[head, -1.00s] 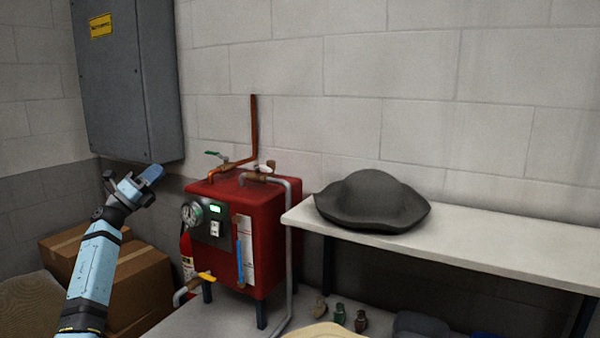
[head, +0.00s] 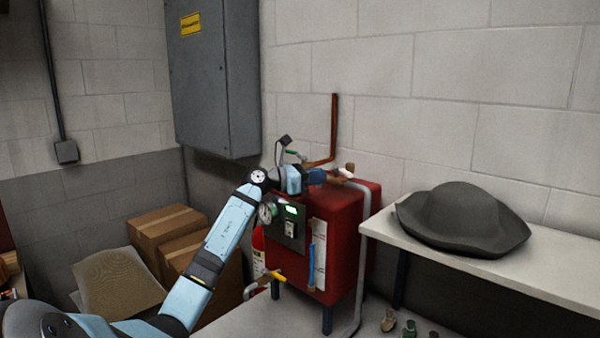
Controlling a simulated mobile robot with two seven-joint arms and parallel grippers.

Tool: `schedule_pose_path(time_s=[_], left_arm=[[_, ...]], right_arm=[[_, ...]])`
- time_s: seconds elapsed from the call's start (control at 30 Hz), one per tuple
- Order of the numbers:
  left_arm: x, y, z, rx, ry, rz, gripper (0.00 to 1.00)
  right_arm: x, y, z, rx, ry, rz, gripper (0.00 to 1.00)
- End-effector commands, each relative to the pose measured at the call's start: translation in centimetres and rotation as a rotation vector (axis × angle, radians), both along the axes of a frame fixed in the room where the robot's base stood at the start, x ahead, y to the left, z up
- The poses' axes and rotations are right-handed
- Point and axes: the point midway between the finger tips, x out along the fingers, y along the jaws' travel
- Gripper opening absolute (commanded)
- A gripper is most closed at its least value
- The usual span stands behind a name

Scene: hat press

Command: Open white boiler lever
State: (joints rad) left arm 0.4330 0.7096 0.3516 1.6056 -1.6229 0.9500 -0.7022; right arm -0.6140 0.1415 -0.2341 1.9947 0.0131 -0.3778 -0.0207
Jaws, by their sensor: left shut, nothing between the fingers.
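The red boiler (head: 338,225) stands beside the shelf, with pipes and valves on its top. The small white lever (head: 349,168) sits on the brass valve at the top of the grey pipe. My left gripper (head: 317,177) is shut and empty over the boiler's top front edge, just left of the white lever. I cannot tell whether its fingertips touch the valve. The green lever (head: 297,155) is partly hidden behind my left wrist. My right gripper is out of view.
A white shelf (head: 550,277) with a dark grey hat (head: 462,219) is on the right. A copper pipe (head: 334,125) rises behind the valves. A grey wall cabinet (head: 212,85) hangs behind my arm. Cardboard boxes (head: 165,232) stand left of the boiler.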

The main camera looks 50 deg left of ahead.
Motion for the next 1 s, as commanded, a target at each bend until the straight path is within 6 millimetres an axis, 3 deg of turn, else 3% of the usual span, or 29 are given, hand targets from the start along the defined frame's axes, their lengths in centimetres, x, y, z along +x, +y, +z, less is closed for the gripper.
schedule_pose_path(time_s=[0.1, 0.3, 0.77, 1.0], left_arm=[[2.1, -1.0, 0.4, -0.006, -0.001, -0.001, 0.0], [4.0, -1.8, 0.2, -0.002, 0.0, 0.0, 0.0], [4.4, -2.0, 0.0, -0.001, 0.0, 0.001, 0.0], [5.8, -3.8, 0.2, 0.001, 0.0, 0.029, 0.0]], right_arm=[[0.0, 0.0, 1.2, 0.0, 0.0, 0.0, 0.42], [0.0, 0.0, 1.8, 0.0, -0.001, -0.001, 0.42], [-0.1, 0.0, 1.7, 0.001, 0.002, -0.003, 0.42], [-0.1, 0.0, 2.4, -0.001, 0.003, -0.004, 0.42]])
